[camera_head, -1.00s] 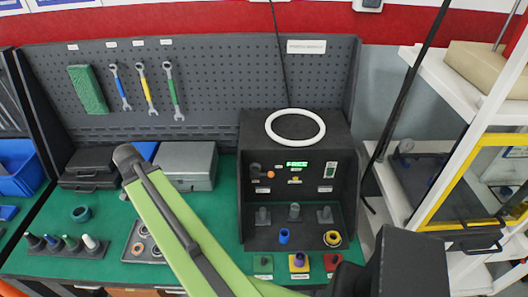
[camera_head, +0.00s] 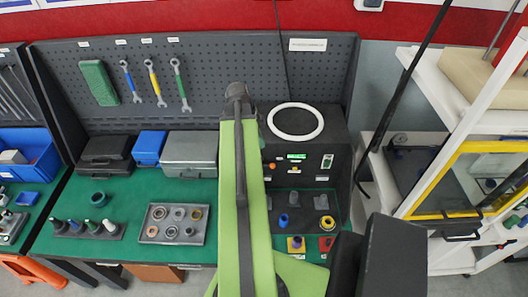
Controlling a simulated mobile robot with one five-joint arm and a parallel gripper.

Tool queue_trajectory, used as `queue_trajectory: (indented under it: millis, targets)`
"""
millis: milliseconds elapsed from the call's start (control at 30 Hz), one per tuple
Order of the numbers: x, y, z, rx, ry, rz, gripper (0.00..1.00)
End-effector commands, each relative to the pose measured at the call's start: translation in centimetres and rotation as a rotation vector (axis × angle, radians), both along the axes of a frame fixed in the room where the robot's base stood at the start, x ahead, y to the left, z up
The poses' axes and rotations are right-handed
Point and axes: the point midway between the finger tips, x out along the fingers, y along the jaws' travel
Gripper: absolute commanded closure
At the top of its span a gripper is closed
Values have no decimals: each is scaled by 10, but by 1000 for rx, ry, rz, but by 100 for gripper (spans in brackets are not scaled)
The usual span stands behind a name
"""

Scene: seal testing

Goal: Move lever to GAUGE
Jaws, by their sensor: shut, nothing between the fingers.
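The test station (camera_head: 338,160) is a dark box on the green bench, with a white ring on top. A lever with an orange tip (camera_head: 271,166) shows on its front panel, left of a lit green display (camera_head: 297,156). My green arm link stands upright in front of the station's left side and hides part of the panel, including some of the lever's surroundings. Which mark the lever points to is too small to tell. I cannot make out my gripper in this view.
A tray of rings (camera_head: 173,240), a stand of tools (camera_head: 88,229) and cases (camera_head: 190,152) are on the bench left of my arm. Blue and purple cylindrical parts (camera_head: 284,221) stand at the station's front. A yellow-framed door (camera_head: 440,185) is at right.

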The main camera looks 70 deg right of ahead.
Motion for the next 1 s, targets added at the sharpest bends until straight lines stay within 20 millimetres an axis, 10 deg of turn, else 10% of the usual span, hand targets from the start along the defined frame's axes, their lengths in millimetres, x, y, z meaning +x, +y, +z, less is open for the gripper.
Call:
queue_trajectory:
  millis: [600,1000]
  targets:
    - [-20,-19,-118,1,1,3,100]
    - [-19,-23,-130,0,0,4,100]
